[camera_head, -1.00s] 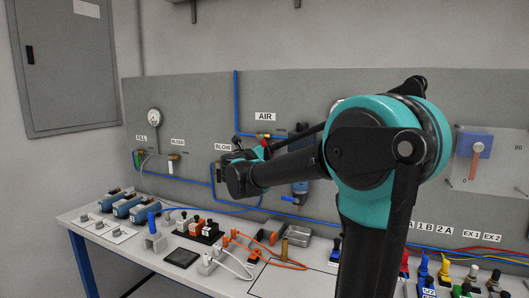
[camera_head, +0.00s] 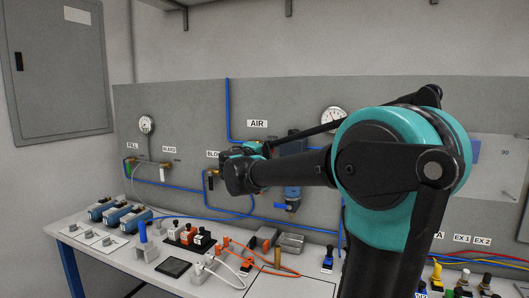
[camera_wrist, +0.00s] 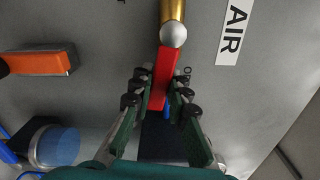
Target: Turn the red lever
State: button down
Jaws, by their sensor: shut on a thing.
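The red lever (camera_wrist: 160,78) shows in the wrist view below a brass fitting with a round silver end (camera_wrist: 173,33), near the AIR label (camera_wrist: 234,32). It lies between the two fingers of my gripper (camera_wrist: 160,96), which is shut on it. The lever points down and slightly left in that view. In the head view my gripper (camera_head: 256,150) is at the wall panel below the AIR label (camera_head: 257,124). My own arm hides most of the lever there.
A blue air unit (camera_head: 292,192) hangs below my arm, with a gauge (camera_head: 333,119) above. Blue hoses run along the grey panel (camera_head: 190,105). The bench (camera_head: 110,255) holds blue cylinders, orange and black fittings and cables. An orange block (camera_wrist: 38,63) shows left in the wrist view.

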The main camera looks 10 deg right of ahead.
jog(key=shift+r+n, duration=0.2)
jog(key=shift+n, duration=0.2)
jog(key=c, duration=1.4)
grip_release()
jog(key=shift+c, duration=0.2)
jog(key=v, duration=1.2)
